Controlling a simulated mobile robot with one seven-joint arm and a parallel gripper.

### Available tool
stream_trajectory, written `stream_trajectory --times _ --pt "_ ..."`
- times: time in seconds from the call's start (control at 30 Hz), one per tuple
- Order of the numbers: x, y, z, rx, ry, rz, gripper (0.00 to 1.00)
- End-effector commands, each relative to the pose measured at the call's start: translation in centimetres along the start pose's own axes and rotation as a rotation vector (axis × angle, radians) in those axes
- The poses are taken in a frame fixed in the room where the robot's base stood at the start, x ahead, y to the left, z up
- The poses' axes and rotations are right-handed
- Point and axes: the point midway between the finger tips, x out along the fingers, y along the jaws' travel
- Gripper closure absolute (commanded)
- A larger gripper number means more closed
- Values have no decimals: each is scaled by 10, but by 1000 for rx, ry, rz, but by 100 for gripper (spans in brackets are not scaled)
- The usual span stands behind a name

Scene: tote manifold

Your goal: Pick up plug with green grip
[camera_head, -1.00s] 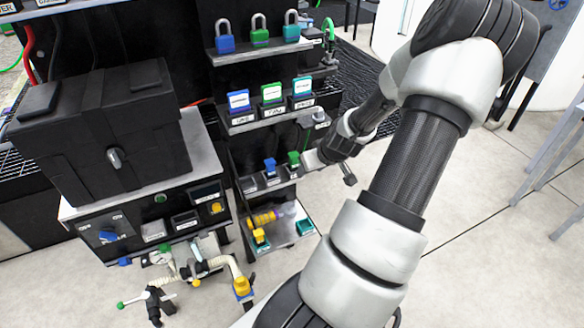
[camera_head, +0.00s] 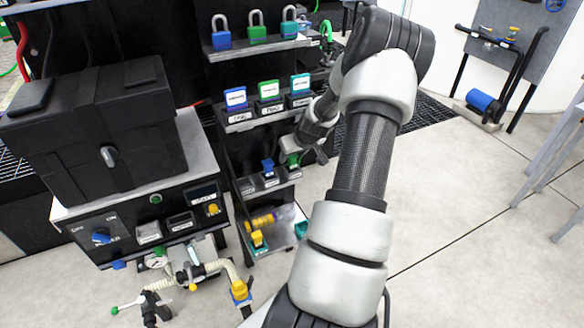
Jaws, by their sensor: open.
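The plug with the green grip (camera_head: 293,160) stands upright on the third shelf tier down, at its right part. A plug with a blue grip (camera_head: 268,166) stands to its left on the same tier. My gripper (camera_head: 305,151) is open, just above and to the right of the green-grip plug, with its fingers close to it. I cannot tell whether a finger touches the plug. The gripper and wrist are small here and partly hidden behind my own arm.
The upper tiers hold padlocks (camera_head: 258,28) and coloured labelled blocks (camera_head: 268,90). A black box (camera_head: 95,135) stands on a control cabinet at left.

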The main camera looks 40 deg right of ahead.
Motion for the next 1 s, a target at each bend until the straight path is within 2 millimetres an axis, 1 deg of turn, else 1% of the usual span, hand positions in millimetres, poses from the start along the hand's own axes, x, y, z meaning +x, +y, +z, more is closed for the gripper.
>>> stream_trajectory --times 0.03,0.23,0.37,0.4,0.47,0.5,0.83,1.0 --pt "4 0 1 0 -1 0 58" --pt "4 0 0 0 0 1 58" --pt "4 0 0 0 0 1 80" --pt "4 0 0 0 0 1 86" --pt "4 0 0 0 0 1 97" --pt "4 0 0 0 0 1 100" --pt "0 0 -2 0 1 1 100" --pt "-14 1 -12 0 3 3 100"
